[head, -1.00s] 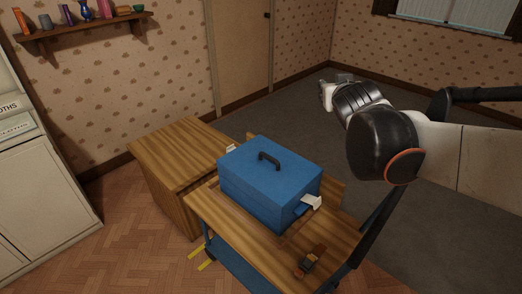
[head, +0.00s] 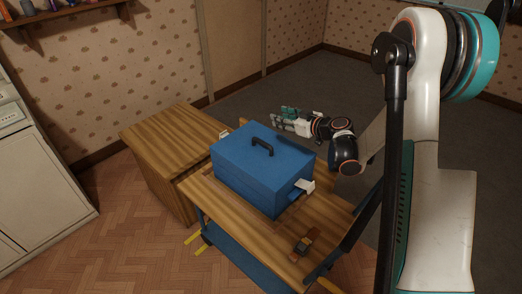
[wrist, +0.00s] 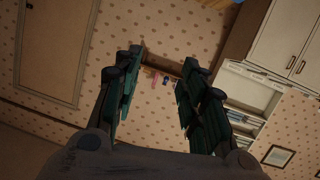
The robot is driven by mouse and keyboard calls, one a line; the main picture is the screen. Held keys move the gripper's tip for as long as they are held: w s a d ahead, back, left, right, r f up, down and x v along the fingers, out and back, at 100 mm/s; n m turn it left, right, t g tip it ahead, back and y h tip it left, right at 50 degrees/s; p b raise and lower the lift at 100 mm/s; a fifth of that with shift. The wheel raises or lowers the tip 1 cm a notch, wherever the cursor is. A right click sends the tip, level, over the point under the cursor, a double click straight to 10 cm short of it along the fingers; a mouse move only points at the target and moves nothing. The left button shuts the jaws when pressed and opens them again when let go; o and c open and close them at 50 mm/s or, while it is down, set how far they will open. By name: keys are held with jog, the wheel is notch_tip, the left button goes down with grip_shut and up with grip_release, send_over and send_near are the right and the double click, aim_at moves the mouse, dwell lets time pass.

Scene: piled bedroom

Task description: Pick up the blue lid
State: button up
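The blue lid (head: 250,146) is the flat top of a blue box (head: 248,188), with a black arched handle (head: 262,146) standing at its middle. The box sits on a wooden-topped cart, and the lid rests closed on it. My gripper (head: 280,118) is behind and to the right of the box in the head view, apart from the lid and pointing left. In the wrist view my gripper (wrist: 155,95) has its two teal-padded fingers spread wide with nothing between them. The lid does not show in the wrist view.
The cart's wooden top (head: 245,232) has a brown strap-like item (head: 306,242) at its front right. A white tag-like piece (head: 304,186) sticks out at the box's right side. A wooden cabinet (head: 170,140) stands at the left. Grey floor (head: 350,80) behind is clear.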

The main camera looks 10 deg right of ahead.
aim_at(265, 143)
jog(key=f+g, duration=0.1)
jog(key=f, duration=0.2)
jog(key=s+f+g, duration=0.1)
jog(key=f, duration=0.3)
jog(key=s+d+f+g, duration=0.1)
jog(key=f, duration=0.3)
jog(key=shift+s+f, duration=0.15)
jog(key=shift+s, duration=0.05)
jog(key=b+x, duration=0.2)
jog(key=x, duration=0.5)
jog(key=shift+w+a+f, duration=0.15)
jog(key=shift+w+f, duration=0.1)
jog(key=shift+w+r+b+x, duration=0.15)
jog(key=shift+b+x, duration=0.5)
jog(key=shift+x, duration=0.85)
jog(key=shift+w+r+b+x, duration=0.1)
jog(key=shift+b+x, duration=0.55)
jog(key=shift+x, duration=0.8)
jog(key=shift+s+r, duration=0.1)
grip_shut()
